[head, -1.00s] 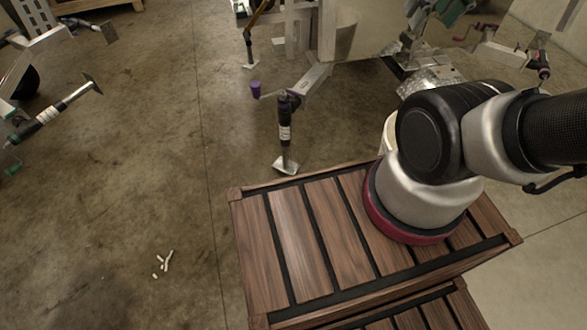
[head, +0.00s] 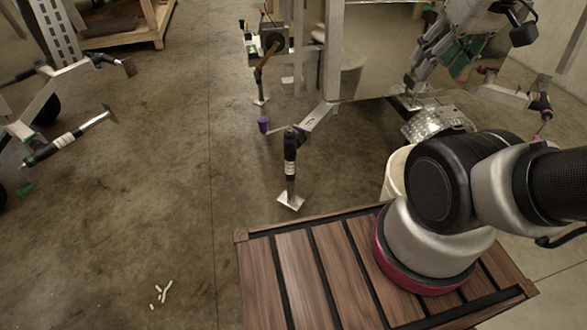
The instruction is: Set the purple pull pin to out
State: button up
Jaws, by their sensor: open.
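The purple pull pin (head: 263,124) is a small purple knob at upper centre in the head view. It sits beside the top of a swing-down trailer jack (head: 291,160), at the end of a grey frame arm (head: 318,119). A little purple also shows at the jack's pivot. The pin is too small in view to tell whether it is in or out. My gripper is not visible; only part of my arm shows at the right, clear of the pin.
A slatted wooden top (head: 300,275) fills the lower middle. The jack's foot plate (head: 291,201) is just beyond it. Another trailer with a jack (head: 70,137) stands at left. A fender (head: 438,122) and green-grey trailer parts are at right. The floor at left centre is mostly clear.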

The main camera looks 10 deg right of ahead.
aim_at(299, 130)
jog(key=i, duration=0.6)
jog(key=i+l+u, duration=0.15)
jog(key=i, duration=0.45)
jog(key=i+l+z, duration=0.15)
